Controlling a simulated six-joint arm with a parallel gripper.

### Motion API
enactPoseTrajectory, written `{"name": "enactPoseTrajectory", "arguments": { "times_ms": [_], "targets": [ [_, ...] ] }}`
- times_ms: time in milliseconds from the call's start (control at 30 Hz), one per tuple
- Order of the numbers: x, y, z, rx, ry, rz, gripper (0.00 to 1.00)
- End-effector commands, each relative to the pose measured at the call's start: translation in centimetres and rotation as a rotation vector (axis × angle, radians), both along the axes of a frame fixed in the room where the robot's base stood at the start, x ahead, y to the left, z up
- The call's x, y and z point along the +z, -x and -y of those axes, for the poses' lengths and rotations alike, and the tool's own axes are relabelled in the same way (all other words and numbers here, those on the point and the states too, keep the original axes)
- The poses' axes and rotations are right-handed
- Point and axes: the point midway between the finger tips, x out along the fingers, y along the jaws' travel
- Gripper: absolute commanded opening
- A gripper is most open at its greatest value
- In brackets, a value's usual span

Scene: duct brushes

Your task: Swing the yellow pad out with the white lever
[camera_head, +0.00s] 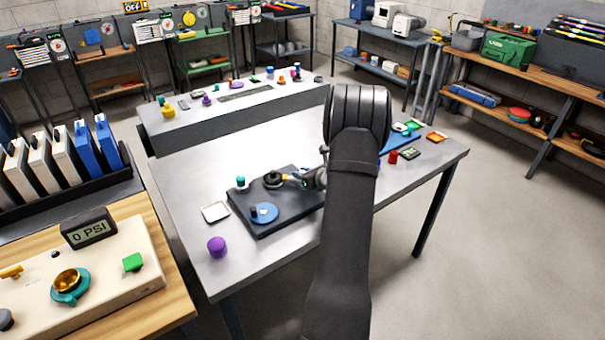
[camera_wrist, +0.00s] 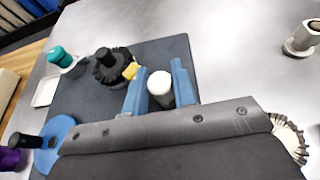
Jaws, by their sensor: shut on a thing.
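The white lever (camera_wrist: 160,84) shows as a white rounded knob in the wrist view, between the two blue fingers of my gripper (camera_wrist: 160,76). My gripper is shut on it. The yellow pad (camera_wrist: 131,71) is a small block just left of the fingers, at the edge of a black toothed round brush (camera_wrist: 108,70); I cannot tell whether they touch. In the head view the yellow pad (camera_head: 287,177) lies between the black brush (camera_head: 272,180) and my gripper (camera_head: 300,182). The lever's lower part is hidden, and my arm covers part of the board.
The dark board (camera_head: 285,222) lies on a grey table (camera_head: 192,185). A blue disc (camera_head: 264,213) with a peg sits on its front part, and a teal-topped piece (camera_head: 241,183) at its left edge. A white tray (camera_head: 215,212) and purple cylinder (camera_head: 217,247) stand left of it.

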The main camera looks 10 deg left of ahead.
Motion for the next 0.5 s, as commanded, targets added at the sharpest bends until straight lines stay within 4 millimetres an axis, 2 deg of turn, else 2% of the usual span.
{"name": "enactPoseTrajectory", "arguments": {
  "times_ms": [500],
  "targets": [
    [-0.02,0.11,-0.09,-0.269,0.000,-0.002,0.00]
  ]
}}
